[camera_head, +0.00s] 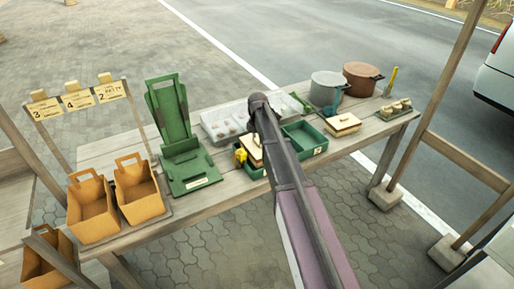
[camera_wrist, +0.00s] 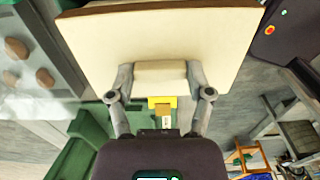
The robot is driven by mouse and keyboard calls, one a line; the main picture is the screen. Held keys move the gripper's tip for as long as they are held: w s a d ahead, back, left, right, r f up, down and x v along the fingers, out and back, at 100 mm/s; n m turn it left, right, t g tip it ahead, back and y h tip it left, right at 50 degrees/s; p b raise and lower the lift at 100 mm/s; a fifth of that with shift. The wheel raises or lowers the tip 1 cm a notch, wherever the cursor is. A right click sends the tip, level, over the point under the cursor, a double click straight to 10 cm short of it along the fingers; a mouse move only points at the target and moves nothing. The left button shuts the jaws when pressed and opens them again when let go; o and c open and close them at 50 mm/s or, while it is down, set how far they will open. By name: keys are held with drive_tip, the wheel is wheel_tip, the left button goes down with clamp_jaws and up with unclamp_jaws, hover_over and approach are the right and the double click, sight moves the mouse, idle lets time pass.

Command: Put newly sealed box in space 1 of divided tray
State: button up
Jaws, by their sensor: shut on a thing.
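My gripper (camera_wrist: 160,78) is shut on the raised block handle of a cream-lidded box (camera_wrist: 160,30) in the wrist view. The lid fills the top of that view and hides most of what lies beyond. In the head view part of this box (camera_head: 250,146) shows beside my arm, over the left part of the green divided tray (camera_head: 306,134). My arm covers the tray's middle. Whether the box touches the tray floor cannot be told. A green edge (camera_wrist: 92,122) shows at lower left in the wrist view. Another cream-lidded box (camera_head: 343,123) sits right of the tray.
The wooden table also holds a green stand (camera_head: 170,112), a pale tray with lumps (camera_head: 225,119), a grey pot (camera_head: 327,89), a brown pot (camera_head: 361,78) and a small tray (camera_head: 396,110). A yellow object (camera_head: 240,156) is near the box.

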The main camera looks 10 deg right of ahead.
drive_tip(key=shift+f+b, duration=1.35)
drive_tip(key=shift+f, duration=0.3)
drive_tip(key=shift+f, duration=0.1)
drive_tip(key=o, duration=1.3)
drive_tip(key=shift+r, duration=0.2)
wheel_tip(320, 180, up, 12)
drive_tip(key=p, duration=1.2)
drive_tip(key=shift+s, duration=0.1)
